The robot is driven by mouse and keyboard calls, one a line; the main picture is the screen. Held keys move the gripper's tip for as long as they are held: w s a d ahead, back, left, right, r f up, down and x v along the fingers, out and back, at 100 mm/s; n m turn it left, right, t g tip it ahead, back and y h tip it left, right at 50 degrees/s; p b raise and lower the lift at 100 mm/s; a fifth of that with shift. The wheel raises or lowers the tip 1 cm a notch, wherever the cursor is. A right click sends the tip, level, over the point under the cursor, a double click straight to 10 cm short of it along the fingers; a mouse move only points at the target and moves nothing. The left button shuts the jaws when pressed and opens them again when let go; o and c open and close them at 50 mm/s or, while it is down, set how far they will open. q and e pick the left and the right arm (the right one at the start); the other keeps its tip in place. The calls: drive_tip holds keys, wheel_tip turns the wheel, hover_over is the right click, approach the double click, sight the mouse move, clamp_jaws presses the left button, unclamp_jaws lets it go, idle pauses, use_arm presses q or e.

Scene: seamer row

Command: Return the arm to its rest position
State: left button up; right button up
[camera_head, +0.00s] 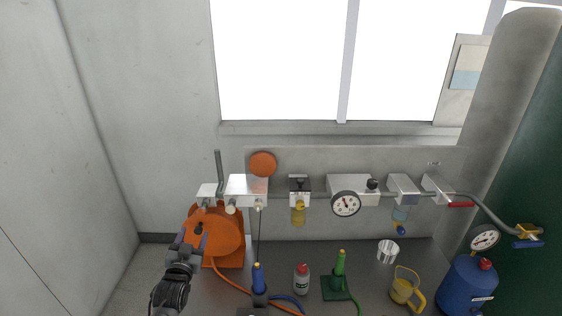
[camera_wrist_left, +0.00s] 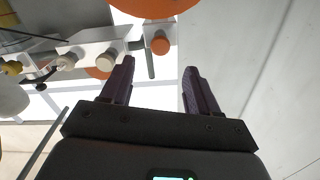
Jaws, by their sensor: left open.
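My left gripper (camera_head: 190,243) is in the lower left of the head view, in front of the orange hose reel (camera_head: 226,232). In the left wrist view the two dark fingers of my left gripper (camera_wrist_left: 152,85) stand apart with nothing between them. An orange round part and white fittings show beyond the fingers there. I cannot tell from these frames whether the fingers touch the reel. My right gripper cannot be made out in either view.
The bench holds a blue-handled tool (camera_head: 258,278), a red-capped bottle (camera_head: 301,280), a green tool (camera_head: 339,264) on a stand, a metal cup (camera_head: 387,251) and a yellow jug (camera_head: 404,287). A pipe with a gauge (camera_head: 345,204) runs along the wall. A blue canister (camera_head: 468,287) stands right.

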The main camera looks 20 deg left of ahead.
use_arm(q)
drive_tip(key=s+d+f+m+g+h, duration=0.1)
drive_tip(key=s+d+f+g, duration=0.1)
drive_tip(key=s+d+f, duration=0.35)
drive_tip(key=s+d+f+m+g+h, duration=0.1)
drive_tip(key=s+d+f+h, duration=0.15)
drive_tip(key=s+f, duration=0.6)
drive_tip(key=s+d+f+m+g+h, duration=0.1)
drive_tip(key=s+d+f+g+h, duration=0.15)
drive_tip(key=s+d+g, duration=0.85)
drive_tip(key=s+d+r+p, duration=0.1)
drive_tip(key=s+r, duration=0.1)
drive_tip(key=s, duration=0.4)
drive_tip(key=s+d+r, duration=0.1)
drive_tip(key=s+d, duration=0.1)
drive_tip(key=s, duration=0.5)
wheel_tip(320, 180, up, 20)
drive_tip(key=p, duration=1.9)
drive_tip(key=shift+w+f+p, duration=0.2)
drive_tip(key=shift+w+p, duration=0.1)
drive_tip(key=shift+w, duration=0.05)
